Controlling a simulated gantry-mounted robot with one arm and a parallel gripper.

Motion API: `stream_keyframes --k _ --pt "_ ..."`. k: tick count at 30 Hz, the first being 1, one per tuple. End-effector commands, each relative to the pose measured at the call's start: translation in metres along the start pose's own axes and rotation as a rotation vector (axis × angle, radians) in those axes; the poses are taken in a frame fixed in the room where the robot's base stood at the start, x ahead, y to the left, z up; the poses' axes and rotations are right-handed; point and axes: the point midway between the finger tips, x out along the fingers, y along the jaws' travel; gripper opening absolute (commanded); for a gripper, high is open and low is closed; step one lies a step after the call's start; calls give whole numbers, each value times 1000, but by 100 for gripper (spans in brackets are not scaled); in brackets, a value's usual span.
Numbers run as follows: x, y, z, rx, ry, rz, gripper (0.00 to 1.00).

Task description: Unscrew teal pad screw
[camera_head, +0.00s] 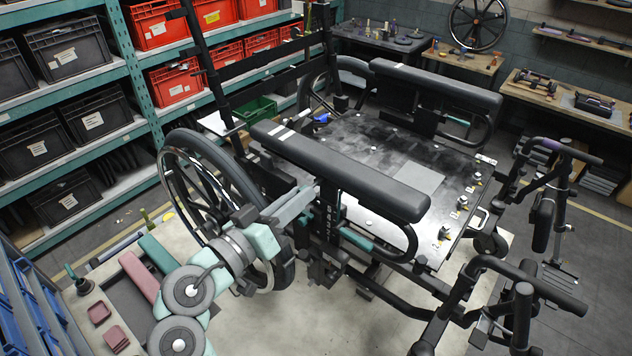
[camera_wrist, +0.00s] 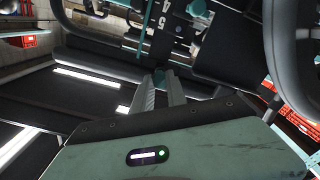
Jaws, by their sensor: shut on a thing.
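The wheelchair stands in the middle of the head view, with a black armrest pad (camera_head: 350,170) on a numbered upright post (camera_head: 328,215). My gripper (camera_head: 312,192) reaches this post from the left, just under the pad. In the wrist view my gripper (camera_wrist: 163,84) has its two grey fingers shut on a small teal screw (camera_wrist: 158,75) at their tips. The fingers hide part of the screw, and its thread is not visible. The numbered post also shows in the wrist view (camera_wrist: 165,22). In the head view I cannot make out the screw.
The large wheel (camera_head: 178,185) stands close beside my arm. A tray at lower left holds a teal pad (camera_head: 155,251) and a pink pad (camera_head: 139,276). A second armrest (camera_head: 435,82) is on the far side. Shelves with bins (camera_head: 75,50) line the left.

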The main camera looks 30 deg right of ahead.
Motion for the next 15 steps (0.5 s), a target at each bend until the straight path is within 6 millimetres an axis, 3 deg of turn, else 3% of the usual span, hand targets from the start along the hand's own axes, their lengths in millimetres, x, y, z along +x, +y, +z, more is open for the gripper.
stream_keyframes --k 15 --pt "-19 0 -1 0 0 -1 0"
